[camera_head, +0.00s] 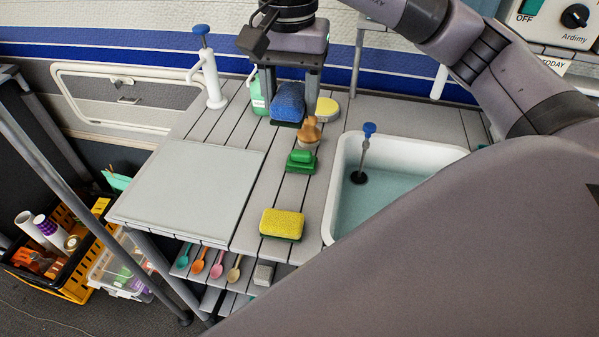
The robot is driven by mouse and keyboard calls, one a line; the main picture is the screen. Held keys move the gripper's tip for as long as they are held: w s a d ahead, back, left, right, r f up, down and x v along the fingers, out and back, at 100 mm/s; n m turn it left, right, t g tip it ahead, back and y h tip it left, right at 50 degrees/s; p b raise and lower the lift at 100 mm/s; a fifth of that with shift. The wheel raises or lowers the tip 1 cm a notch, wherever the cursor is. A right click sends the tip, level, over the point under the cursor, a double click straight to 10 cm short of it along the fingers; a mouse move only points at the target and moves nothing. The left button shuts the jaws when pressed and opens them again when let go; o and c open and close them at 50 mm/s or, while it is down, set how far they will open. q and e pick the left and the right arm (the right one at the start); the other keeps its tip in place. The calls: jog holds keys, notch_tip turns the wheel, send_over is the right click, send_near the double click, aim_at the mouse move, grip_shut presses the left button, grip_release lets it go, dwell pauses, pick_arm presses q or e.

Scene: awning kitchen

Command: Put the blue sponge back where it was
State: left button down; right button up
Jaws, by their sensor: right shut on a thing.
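The blue sponge (289,98) with a dark underside is between the two fingers of my right gripper (290,97), at the back of the slatted counter. The gripper points down and is shut on the sponge. I cannot tell whether the sponge touches the counter or hangs just above it. My left gripper is not in view.
A yellow sponge (282,224) lies at the front and a pale yellow one (327,109) at the back. A green scrubber (300,160), a brown-handled brush (309,131) and a green bottle (258,95) stand nearby. The sink (340,180) is right, a grey board (185,185) left.

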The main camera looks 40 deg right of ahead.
jog(key=shift+f, duration=0.5)
jog(key=b, duration=0.1)
send_over(293, 195)
notch_tip(293, 195, down, 14)
jog(key=shift+r, duration=0.25)
notch_tip(293, 195, down, 5)
jog(key=shift+f, duration=0.15)
jog(key=shift+f, duration=0.2)
jog(key=o, duration=1)
jog(key=shift+r, duration=0.1)
